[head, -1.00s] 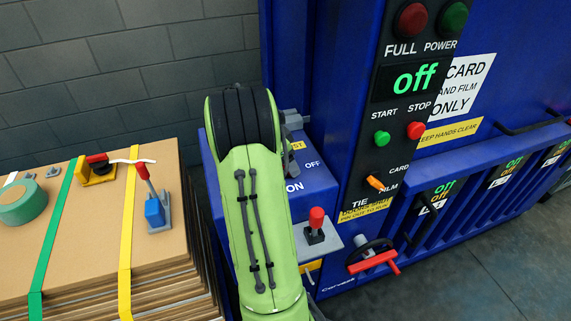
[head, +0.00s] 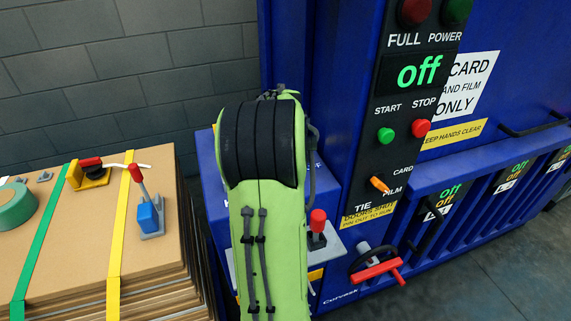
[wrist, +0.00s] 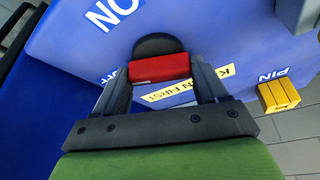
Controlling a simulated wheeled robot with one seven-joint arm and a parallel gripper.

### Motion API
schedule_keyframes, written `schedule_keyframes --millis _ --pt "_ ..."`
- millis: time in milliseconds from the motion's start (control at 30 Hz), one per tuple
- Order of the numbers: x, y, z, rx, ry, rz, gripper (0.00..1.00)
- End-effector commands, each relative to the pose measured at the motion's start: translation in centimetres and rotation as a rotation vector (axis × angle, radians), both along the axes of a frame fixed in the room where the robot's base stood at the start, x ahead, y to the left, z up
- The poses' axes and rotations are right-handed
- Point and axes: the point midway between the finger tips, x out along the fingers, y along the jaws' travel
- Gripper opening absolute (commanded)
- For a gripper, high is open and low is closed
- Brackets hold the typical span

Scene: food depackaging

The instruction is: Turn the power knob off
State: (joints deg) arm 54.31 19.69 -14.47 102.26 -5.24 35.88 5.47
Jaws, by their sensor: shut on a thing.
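The power knob (wrist: 162,68) has a red grip bar on a dark round base, on the blue panel (wrist: 215,35) in the wrist view. The bar lies roughly crosswise in that view. My gripper (wrist: 163,77) is shut on the red bar, one finger at each end. A white "ON" label (wrist: 112,12) shows upper left of the knob. The "OFF" label (wrist: 121,76) is partly covered by the left finger. In the head view my green arm hides the knob and gripper. The display (head: 420,71) reads "off" in green.
A yellow block (wrist: 278,95) is beside the "PIN" label in the wrist view. Cardboard stacks (head: 85,235) with straps and tools are left.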

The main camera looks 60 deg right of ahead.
Motion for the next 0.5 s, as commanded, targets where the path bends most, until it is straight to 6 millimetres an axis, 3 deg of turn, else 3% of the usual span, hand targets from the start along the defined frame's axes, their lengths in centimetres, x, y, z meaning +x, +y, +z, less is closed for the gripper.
schedule_keyframes --millis 500 --pt "-0.14 -0.1 0.09 0.0 0.001 0.351 0.42"
